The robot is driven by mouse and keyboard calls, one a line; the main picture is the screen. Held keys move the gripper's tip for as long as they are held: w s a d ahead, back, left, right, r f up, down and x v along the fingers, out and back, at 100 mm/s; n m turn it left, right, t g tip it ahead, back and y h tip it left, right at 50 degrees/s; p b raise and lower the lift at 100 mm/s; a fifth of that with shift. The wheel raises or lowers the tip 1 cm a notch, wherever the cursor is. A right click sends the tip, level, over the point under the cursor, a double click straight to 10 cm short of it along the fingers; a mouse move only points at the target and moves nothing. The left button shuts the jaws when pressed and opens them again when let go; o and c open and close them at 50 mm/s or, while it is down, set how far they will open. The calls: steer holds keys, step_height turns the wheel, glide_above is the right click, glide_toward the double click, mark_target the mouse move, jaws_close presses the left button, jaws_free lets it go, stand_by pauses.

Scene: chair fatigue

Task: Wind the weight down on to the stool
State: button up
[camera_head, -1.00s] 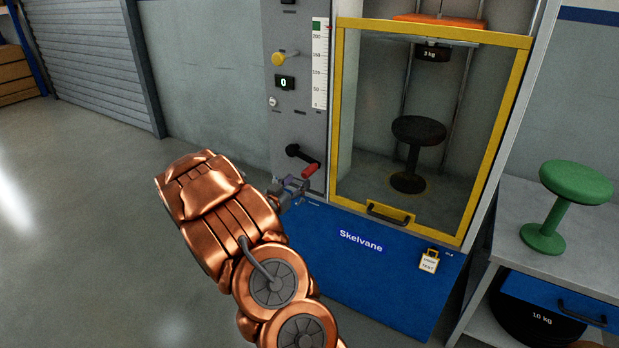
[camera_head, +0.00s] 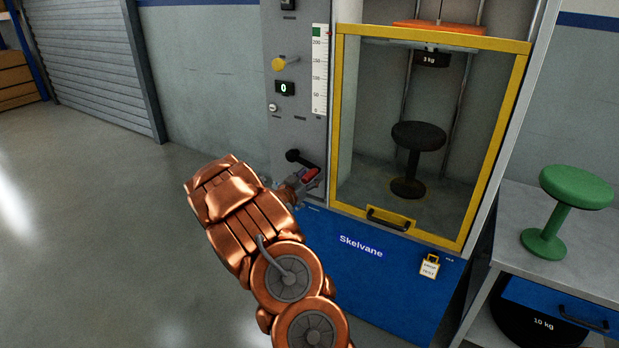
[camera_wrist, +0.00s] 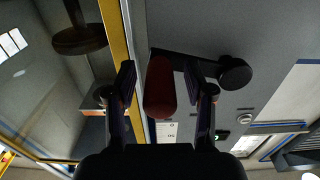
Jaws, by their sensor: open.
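The crank with its red handle (camera_head: 310,175) is on the grey panel, left of the yellow-framed guard door. My gripper (camera_head: 305,182) is at the red handle. In the wrist view the red handle (camera_wrist: 160,88) lies between the two open fingers (camera_wrist: 160,85), with gaps on both sides. The black crank hub (camera_wrist: 235,75) is to the right of it. The black 3 kg weight (camera_head: 431,58) hangs high inside the cabinet, below an orange plate (camera_head: 438,27). The black stool (camera_head: 417,150) stands upright on the cabinet floor, well below and apart from the weight.
The guard door (camera_head: 340,130) is shut, with a handle at its bottom edge. A yellow knob (camera_head: 279,64), a counter display reading 0 (camera_head: 285,88) and a scale (camera_head: 320,75) are on the panel. A green stool (camera_head: 570,190) stands on the right bench. Floor at left is clear.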

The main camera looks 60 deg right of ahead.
jaws_close()
stand_by(0.5)
